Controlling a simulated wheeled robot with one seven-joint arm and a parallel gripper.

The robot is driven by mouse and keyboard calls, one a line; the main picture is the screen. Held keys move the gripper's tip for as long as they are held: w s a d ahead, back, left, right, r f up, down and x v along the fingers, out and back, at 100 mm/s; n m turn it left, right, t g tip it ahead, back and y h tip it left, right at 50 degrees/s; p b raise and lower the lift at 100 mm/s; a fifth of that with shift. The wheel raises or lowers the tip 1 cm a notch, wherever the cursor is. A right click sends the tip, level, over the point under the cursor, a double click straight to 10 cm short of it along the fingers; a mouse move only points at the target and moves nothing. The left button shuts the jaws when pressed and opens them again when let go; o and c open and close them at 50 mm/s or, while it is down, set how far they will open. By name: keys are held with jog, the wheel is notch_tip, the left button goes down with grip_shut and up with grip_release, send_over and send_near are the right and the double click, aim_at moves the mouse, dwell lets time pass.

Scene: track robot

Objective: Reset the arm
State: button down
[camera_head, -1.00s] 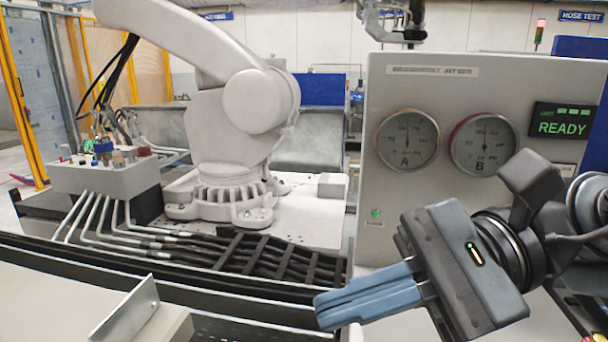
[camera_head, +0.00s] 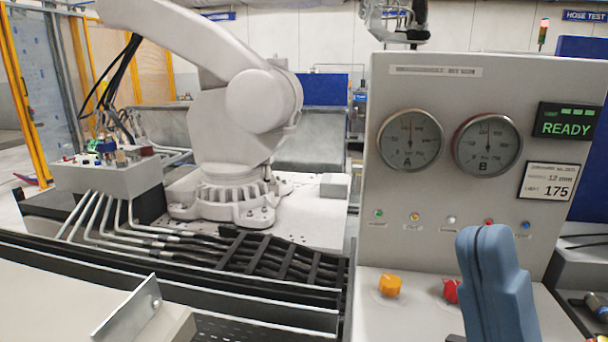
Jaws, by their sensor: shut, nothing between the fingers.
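My gripper (camera_head: 486,235) is at the lower right, in front of the grey control panel (camera_head: 450,90). Only its blue fingers show, pointing up and pressed together with nothing between them. The rest of my gripper is below the picture's edge. The fingers cover part of the panel's lower face and sloped shelf. A large white robot arm (camera_head: 250,105) stands on a white base plate at the left centre, well apart from my gripper.
The panel has gauge A (camera_head: 410,141), gauge B (camera_head: 487,147), a green READY display (camera_head: 568,122) and a card reading 175 (camera_head: 552,182). An orange knob (camera_head: 389,285) and a red knob (camera_head: 451,291) sit below. A black cable tray (camera_head: 270,262) lies left.

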jog(key=s+d+f+m+g+h, duration=0.2)
jog(key=s+d+f+m+h, duration=0.1)
jog(key=f+m+h, duration=0.55)
jog(key=s+d+f+m+g+h, duration=0.2)
jog(key=s+f+m+h, duration=0.2)
jog(key=f+m+h, duration=0.5)
jog(key=s+d+f+m+g+y, duration=0.1)
jog(key=s+d+f+m+g, duration=0.1)
jog(key=s, duration=0.5)
jog(key=s+d+f+m+g+y, duration=0.1)
jog(key=s+d+f+g, duration=0.3)
jog(key=f, duration=0.4)
jog(key=s+m+g, duration=0.1)
jog(key=s, duration=0.1)
jog(key=shift+s+f+m+g, duration=0.3)
jog(key=shift+s+m+g, duration=0.05)
jog(key=shift+g, duration=0.05)
